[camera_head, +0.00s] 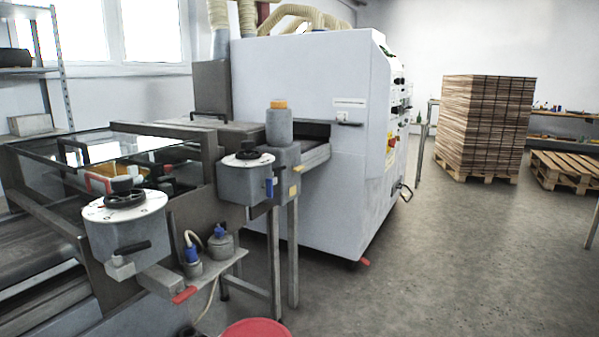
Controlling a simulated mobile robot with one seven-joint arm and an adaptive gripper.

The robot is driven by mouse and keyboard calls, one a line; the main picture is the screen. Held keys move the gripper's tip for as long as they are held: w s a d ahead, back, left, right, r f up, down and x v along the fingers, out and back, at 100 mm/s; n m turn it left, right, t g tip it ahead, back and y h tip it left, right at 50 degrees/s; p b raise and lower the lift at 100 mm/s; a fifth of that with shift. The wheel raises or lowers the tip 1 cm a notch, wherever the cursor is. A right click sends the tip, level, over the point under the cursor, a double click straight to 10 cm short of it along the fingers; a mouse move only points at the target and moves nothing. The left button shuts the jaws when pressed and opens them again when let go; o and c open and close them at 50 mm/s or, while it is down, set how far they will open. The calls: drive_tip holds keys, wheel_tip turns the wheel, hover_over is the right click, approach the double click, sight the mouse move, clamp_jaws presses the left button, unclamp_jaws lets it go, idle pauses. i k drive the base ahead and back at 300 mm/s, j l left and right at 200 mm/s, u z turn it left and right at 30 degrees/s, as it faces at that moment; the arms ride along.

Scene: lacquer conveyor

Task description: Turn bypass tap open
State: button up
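Several lever handles show on the lacquer machine, and I cannot tell which is the bypass tap. A red lever (184,294) sits at the end of a grey bar below the near unit. A black lever (133,248) sits on the front of the near round-topped grey unit (125,228), tilted slightly up to the right. A blue lever (269,187) hangs upright on the farther grey unit (243,182). No labels on them are readable. My gripper is not in view.
A red round tub (255,329) stands on the floor in front. A small shelf (213,264) holds two bottles with blue tops and a hose. The white machine (310,130) stands behind. Stacked boards (484,125) and a pallet (566,172) stand at right.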

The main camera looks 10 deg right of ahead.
sight(295, 170)
drive_tip(key=i+l, duration=0.75)
drive_tip(key=l, duration=0.25)
drive_tip(key=i+l, duration=0.8)
drive_tip(key=l, duration=0.15)
drive_tip(key=u, duration=0.05)
